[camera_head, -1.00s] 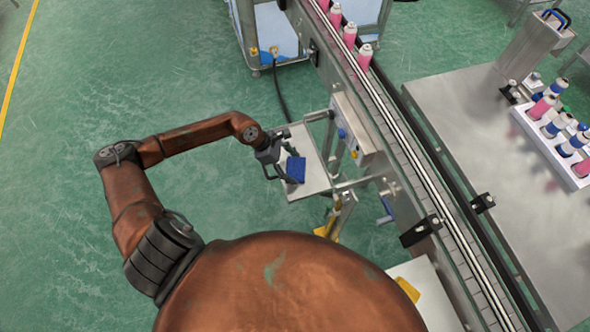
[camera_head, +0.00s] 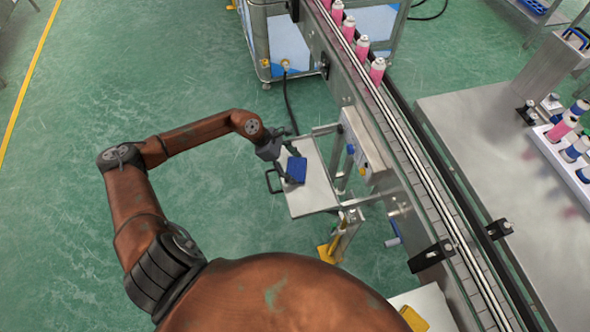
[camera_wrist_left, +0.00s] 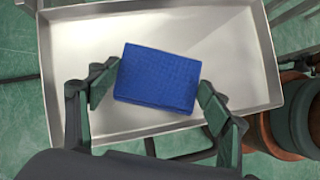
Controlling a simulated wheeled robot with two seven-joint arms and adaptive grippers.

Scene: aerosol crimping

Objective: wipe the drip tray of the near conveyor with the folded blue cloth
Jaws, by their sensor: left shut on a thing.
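The folded blue cloth (camera_head: 296,169) is a small dark blue block at my left gripper (camera_head: 284,163). In the left wrist view the cloth (camera_wrist_left: 158,78) lies between the two green-padded fingers of the left gripper (camera_wrist_left: 160,92), which is shut on it. The drip tray (camera_head: 318,190) is a shallow pale metal tray beside the near conveyor. In the left wrist view the tray (camera_wrist_left: 235,45) spreads beneath the cloth, with raised walls around it. I cannot tell whether the cloth touches the tray floor. My right gripper is not in view.
The near conveyor (camera_head: 425,165) runs diagonally, with pink cans (camera_head: 377,70) at its far end. A control box (camera_head: 358,140) and posts stand between tray and conveyor. A steel table (camera_head: 480,140) with a white can rack (camera_head: 565,160) is at right. Open green floor lies left.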

